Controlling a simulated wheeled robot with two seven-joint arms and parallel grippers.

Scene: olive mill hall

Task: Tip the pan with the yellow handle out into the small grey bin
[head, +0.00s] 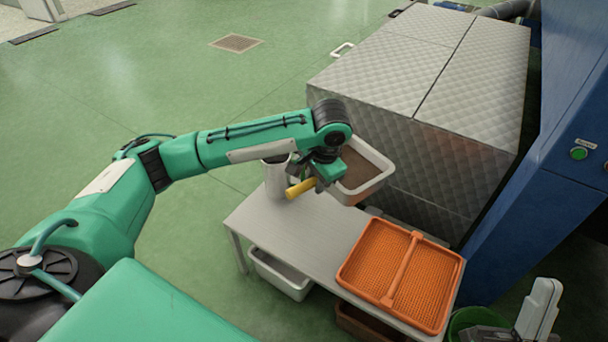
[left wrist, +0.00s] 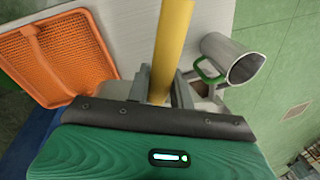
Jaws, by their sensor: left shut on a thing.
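My left gripper (head: 326,172) is shut on the yellow handle (head: 300,188), above the far end of the table. The handle also shows between the fingers in the left wrist view (left wrist: 172,45). The pale pan (head: 376,184) extends to the right beyond the gripper, with brown contents (head: 358,167) in it. It looks roughly level, and the gripper hides where it joins the handle. A small pale grey bin (head: 283,284) stands on the floor, partly under the table's left edge. My right gripper is not clearly in view.
The table (head: 300,224) bears an orange perforated tray (head: 372,264) and a metal jug (head: 275,182) close beside the gripper. A brown container (head: 365,324) is under the table, and a green bucket (head: 462,320) is at right. A large quilted metal box (head: 400,90) stands behind.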

